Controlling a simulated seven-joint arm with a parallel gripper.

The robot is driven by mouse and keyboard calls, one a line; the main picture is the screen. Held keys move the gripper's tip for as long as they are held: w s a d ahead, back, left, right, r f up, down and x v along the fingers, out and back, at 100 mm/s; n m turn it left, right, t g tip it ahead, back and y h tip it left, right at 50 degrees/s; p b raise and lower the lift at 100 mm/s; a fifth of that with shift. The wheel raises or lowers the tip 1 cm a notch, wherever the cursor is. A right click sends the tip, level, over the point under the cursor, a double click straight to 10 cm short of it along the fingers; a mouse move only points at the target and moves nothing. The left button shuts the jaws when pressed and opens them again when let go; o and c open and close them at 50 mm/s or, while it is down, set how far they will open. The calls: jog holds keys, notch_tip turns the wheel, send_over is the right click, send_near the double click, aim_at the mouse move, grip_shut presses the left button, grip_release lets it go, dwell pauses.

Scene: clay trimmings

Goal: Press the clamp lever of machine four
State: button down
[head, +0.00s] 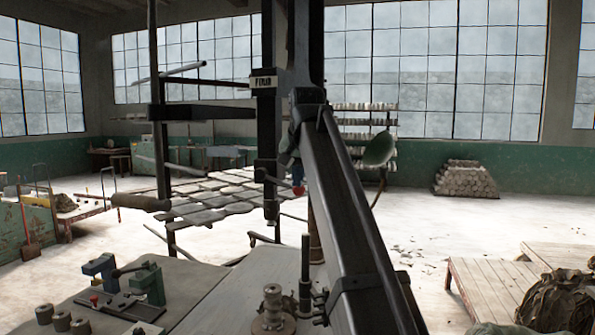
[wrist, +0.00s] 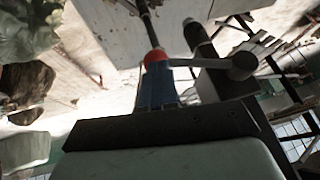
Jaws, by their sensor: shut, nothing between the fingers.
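A dark upright machine column with a small label plate (head: 264,82) stands in the middle of the head view; I cannot read the lettering surely. In the wrist view, a grey lever (wrist: 240,66) with a rounded knob and a thin rod reaches to my fingertips. My gripper (wrist: 155,56) has blue fingers with red tips and is shut with nothing between them. The tips are at the rod's end; I cannot tell if they touch.
A bench (head: 215,300) carries a blue and a green fixture at the left and a stacked metal part (head: 272,304). A brown handle (head: 141,202) sticks out left of the column. A slatted platform (head: 490,290) stands right. The floor beyond is largely open.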

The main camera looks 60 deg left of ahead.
jog(key=shift+d+f+g+y, duration=0.2)
jog(key=shift+f+g+y, duration=0.3)
jog(key=shift+f+y, duration=0.35)
jog(key=s+a+f+m+g+y, duration=0.4)
jog(key=s+a+f+g+y, duration=0.1)
jog(key=f+y, duration=0.3)
jog(key=shift+a+f+g, duration=0.25)
jog(key=shift+f+g, duration=0.05)
jog(key=shift+f, duration=0.4)
jog(key=shift+s, duration=0.15)
jog(key=v, duration=1.4)
jog(key=shift+f, duration=0.1)
